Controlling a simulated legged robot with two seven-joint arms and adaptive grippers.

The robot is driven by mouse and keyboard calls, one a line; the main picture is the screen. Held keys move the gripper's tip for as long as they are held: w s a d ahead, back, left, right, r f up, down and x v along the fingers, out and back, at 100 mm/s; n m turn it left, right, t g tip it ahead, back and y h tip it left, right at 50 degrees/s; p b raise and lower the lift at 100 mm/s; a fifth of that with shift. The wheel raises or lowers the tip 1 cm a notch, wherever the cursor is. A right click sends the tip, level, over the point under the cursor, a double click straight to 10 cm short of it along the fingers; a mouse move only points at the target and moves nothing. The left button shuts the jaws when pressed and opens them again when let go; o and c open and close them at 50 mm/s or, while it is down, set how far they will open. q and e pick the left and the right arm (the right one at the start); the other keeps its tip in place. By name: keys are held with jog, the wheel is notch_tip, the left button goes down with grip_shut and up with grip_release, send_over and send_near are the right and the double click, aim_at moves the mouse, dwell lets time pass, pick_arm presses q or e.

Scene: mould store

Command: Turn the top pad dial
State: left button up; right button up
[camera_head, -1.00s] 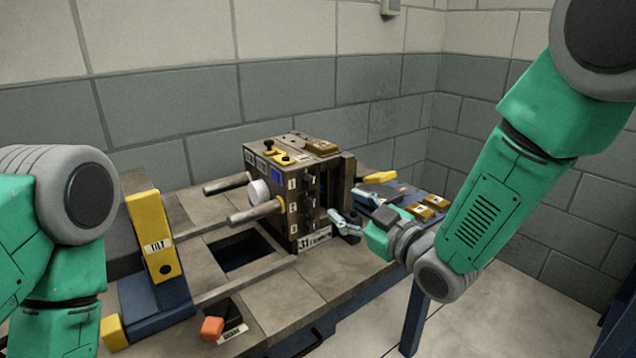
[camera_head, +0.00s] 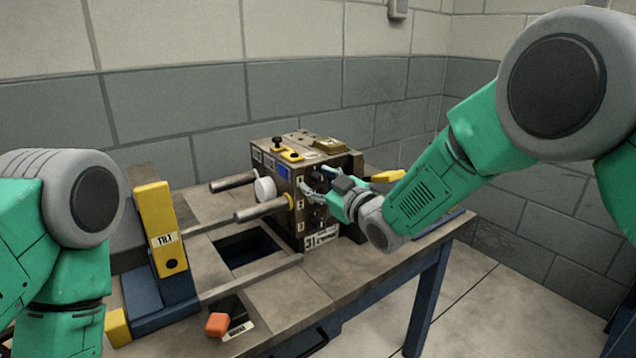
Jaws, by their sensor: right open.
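The box-shaped machine head (camera_head: 268,190) stands on the table, with a column of pad dials and white number labels on its right-hand face. The top label (camera_head: 300,187) shows beside the fingers. My right gripper (camera_head: 311,181) is open, its silver fingers at the upper part of this face, where the top pad dial sits. The fingers largely hide that dial, and I cannot tell whether they touch it. Lower dials are dark and partly hidden by the gripper. My left arm comes in at the left; its gripper is out of view.
A yellow TILT block (camera_head: 153,215) on a blue base stands at the left. Metal bars (camera_head: 262,208) run from the head, over a square opening (camera_head: 247,250) in the table (camera_head: 290,305). An orange knob (camera_head: 217,324) sits at the front. A grey block wall stands behind.

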jog(key=shift+d+f, duration=0.1)
jog(key=shift+d, duration=0.3)
grip_shut()
pick_arm(q)
jog(key=shift+d+r, duration=0.1)
jog(key=shift+d, duration=0.15)
jog(key=shift+r, duration=0.15)
pick_arm(e)
jog(key=shift+a+m, duration=0.1)
jog(key=shift+m, duration=0.2)
jog(key=shift+m+p, duration=1)
jog(key=shift+m, duration=0.2)
jog(key=m+p, duration=0.1)
jog(key=m, duration=0.3)
jog(key=shift+m+p, duration=0.3)
jog(key=shift+p, duration=0.05)
jog(key=m, duration=0.4)
jog(key=shift+f+m, duration=0.1)
jog(key=shift+m, duration=0.2)
jog(key=m, duration=0.2)
jog(key=shift+m, duration=0.3)
pick_arm(q)
jog(key=shift+r+b, duration=0.45)
jog(key=shift+r, duration=0.75)
pick_arm(e)
jog(key=shift+s+f+m, duration=0.1)
jog(key=shift+m, duration=1.4)
